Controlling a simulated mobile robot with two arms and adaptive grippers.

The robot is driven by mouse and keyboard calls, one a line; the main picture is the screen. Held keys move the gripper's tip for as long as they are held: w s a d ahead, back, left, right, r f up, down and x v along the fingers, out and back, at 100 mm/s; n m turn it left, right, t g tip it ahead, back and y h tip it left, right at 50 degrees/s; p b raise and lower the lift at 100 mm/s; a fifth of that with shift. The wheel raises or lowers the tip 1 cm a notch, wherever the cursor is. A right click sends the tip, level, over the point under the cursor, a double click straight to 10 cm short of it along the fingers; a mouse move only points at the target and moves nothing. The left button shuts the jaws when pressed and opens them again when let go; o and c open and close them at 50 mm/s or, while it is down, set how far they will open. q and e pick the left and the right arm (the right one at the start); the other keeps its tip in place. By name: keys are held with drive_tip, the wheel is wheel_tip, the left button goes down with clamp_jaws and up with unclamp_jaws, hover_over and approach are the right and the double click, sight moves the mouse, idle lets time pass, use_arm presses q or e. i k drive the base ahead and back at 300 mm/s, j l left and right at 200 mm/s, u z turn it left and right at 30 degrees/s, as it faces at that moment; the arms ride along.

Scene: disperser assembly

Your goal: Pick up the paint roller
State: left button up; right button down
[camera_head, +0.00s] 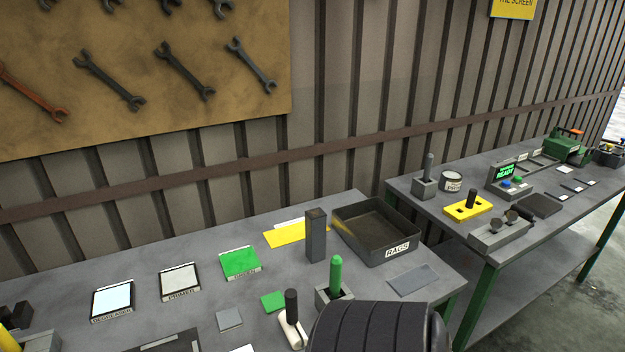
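I cannot pick out a paint roller with certainty. A green upright handle (336,275) stands in a small grey holder (322,297) on the near table. Left of it, a dark handle (291,303) rises from a white base (291,334), cut by the lower edge. Either could be a tool handle; no roller sleeve is clear. A large black ribbed part, probably my own arm, covers the table's front right of these. Neither gripper's fingers show.
A dark tray marked RAGS (345,220) and an upright grey post (316,236) stand behind. Pads marked DEGREASER (112,300), PRIMER (180,280) and a green one (240,262) lie left. A second table (420,212) right holds a yellow block (467,208) and a READY panel (506,172).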

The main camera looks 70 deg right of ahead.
sight(295, 333)
drive_tip(key=z, duration=2.05)
